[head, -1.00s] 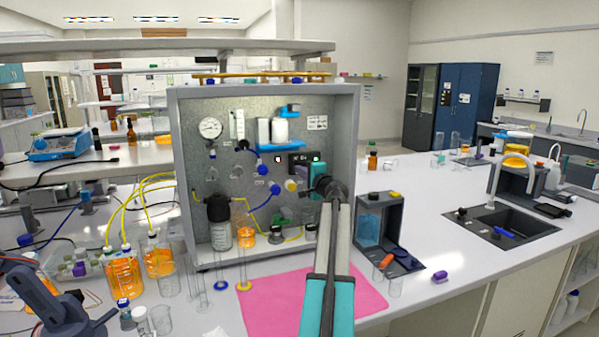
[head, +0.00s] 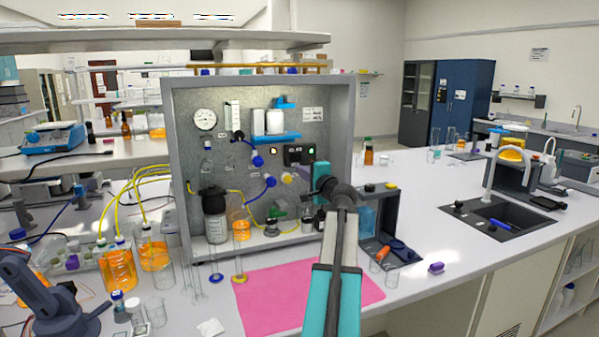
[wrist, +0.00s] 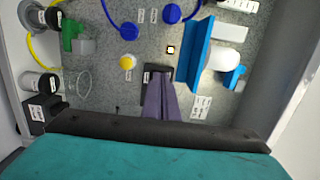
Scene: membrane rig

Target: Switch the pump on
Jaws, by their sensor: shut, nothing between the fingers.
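A dark module (head: 299,155) with a small lit display and a green light sits on the grey back panel of the rig. In the wrist view a dark module (wrist: 158,72) stands behind my fingertips and is partly hidden by them. A small lit square button (head: 273,150) is left of the display; a like one shows in the wrist view (wrist: 170,49), beyond the fingertips. I cannot read which control belongs to the pump. My gripper (wrist: 159,82) is shut and empty, its purple fingers pointing at the panel. Whether they touch the module I cannot tell.
Blue knobs (head: 257,161), a yellow knob (head: 287,178) and a blue shelf with white bottles (head: 278,137) crowd the panel around my gripper. A dark-capped bottle (head: 214,215) stands inside the rig. A pink mat (head: 265,300) lies in front.

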